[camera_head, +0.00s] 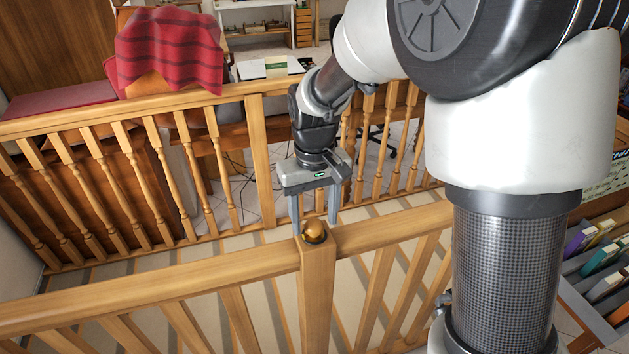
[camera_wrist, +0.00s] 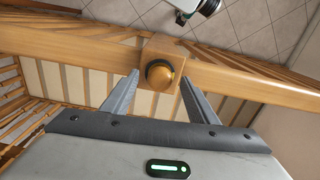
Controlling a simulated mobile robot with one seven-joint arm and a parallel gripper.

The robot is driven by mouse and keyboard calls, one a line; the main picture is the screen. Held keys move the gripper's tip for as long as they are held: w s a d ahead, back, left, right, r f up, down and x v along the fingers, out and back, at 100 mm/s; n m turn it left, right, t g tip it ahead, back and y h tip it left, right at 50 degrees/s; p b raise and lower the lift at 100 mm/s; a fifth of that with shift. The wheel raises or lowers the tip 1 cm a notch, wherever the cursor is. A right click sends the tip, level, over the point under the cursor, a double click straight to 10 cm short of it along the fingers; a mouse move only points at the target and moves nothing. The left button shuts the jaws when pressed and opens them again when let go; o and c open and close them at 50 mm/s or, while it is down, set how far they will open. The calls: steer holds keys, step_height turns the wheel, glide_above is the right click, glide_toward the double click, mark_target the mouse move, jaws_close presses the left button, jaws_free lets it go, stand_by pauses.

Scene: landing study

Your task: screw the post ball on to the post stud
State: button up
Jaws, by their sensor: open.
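The post ball (camera_head: 314,231) is a small round golden-brown wooden ball with a dark ring at its base. It sits on top of the near railing's square post (camera_head: 317,283). In the wrist view the ball (camera_wrist: 160,73) shows centred on the post top (camera_wrist: 163,50). My gripper (camera_head: 314,227) points down above and just behind the ball, fingers spread. In the wrist view my gripper (camera_wrist: 158,82) has one finger on each side of the ball, with gaps, touching neither side as far as I can see. The stud is hidden beneath the ball.
The near handrail (camera_head: 150,290) runs off both sides of the post. Shelves with books (camera_head: 595,245) stand at the right.

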mark_target(314, 224)
step_height(314, 224, up, 15)
steer(key=s+d+r+m+t+p, duration=0.1)
steer(key=s+d+m+t, duration=0.1)
steer(key=s+d, duration=0.4)
steer(key=s+d+r+m+t+p, duration=0.1)
steer(key=s+d+m+t, duration=0.1)
steer(key=s+d, duration=0.4)
steer(key=s+t, duration=0.1)
steer(key=s, duration=0.3)
steer(key=shift+s+d+r+t, duration=0.2)
steer(key=shift+d+r+t, duration=0.05)
steer(key=shift+t, duration=0.05)
